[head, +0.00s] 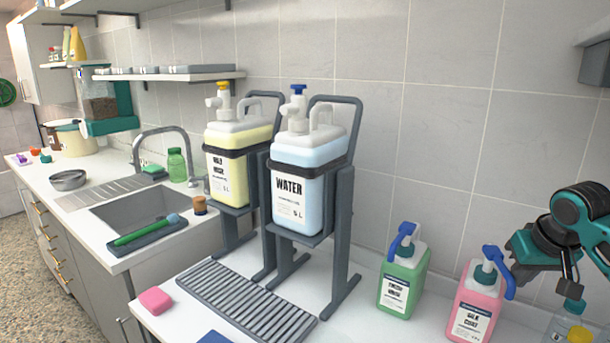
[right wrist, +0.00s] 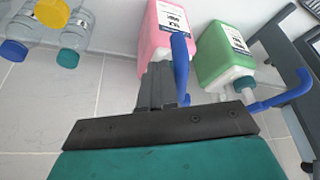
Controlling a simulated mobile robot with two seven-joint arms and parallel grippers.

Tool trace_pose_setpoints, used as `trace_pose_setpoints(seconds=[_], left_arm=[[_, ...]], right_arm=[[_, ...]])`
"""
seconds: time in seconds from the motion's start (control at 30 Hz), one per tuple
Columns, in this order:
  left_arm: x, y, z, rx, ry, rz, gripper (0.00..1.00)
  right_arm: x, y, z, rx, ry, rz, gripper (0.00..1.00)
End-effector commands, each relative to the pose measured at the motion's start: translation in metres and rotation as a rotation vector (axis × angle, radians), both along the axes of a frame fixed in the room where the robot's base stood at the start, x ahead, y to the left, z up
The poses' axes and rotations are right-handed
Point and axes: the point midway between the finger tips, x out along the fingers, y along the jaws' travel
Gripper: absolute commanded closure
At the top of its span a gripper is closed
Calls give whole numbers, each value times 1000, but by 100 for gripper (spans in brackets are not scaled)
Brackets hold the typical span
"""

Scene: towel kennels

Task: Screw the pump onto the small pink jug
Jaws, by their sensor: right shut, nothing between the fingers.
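The small pink jug (head: 473,306), with a white label, stands upright on the counter at the right of the head view. It also shows in the right wrist view (right wrist: 154,38). A pump (head: 492,262) with a blue nozzle and teal collar sits at its top, its spout hanging to the right; I cannot tell whether it is threaded tight. In the right wrist view the blue nozzle (right wrist: 181,62) shows beside the fingers, and the collar is hidden. My right gripper (head: 570,284) is shut and empty, right of the pump and apart from it in the head view. My left gripper is out of view.
A green jug (head: 403,286) with a blue pump stands just left of the pink one. Dark stands hold a water container (head: 300,190) and a yellow one (head: 228,178). Small capped bottles (right wrist: 75,38) stand close by. A pink sponge (head: 155,301) and drain grate (head: 245,302) lie left.

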Motion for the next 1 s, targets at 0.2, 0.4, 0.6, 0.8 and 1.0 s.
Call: trace_pose_setpoints(seconds=[0.2, 0.4, 0.6, 0.8, 1.0], left_arm=[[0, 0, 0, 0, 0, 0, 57], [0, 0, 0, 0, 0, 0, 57], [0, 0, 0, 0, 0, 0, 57], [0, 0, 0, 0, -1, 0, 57], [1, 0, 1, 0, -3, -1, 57]], right_arm=[[0, 1, 0, 0, 1, 0, 100], [0, 3, 0, 0, 1, 1, 100], [0, 11, 0, 0, 1, 2, 100], [1, 15, 0, 0, 2, 1, 100], [1, 15, 0, 0, 1, 1, 100]])
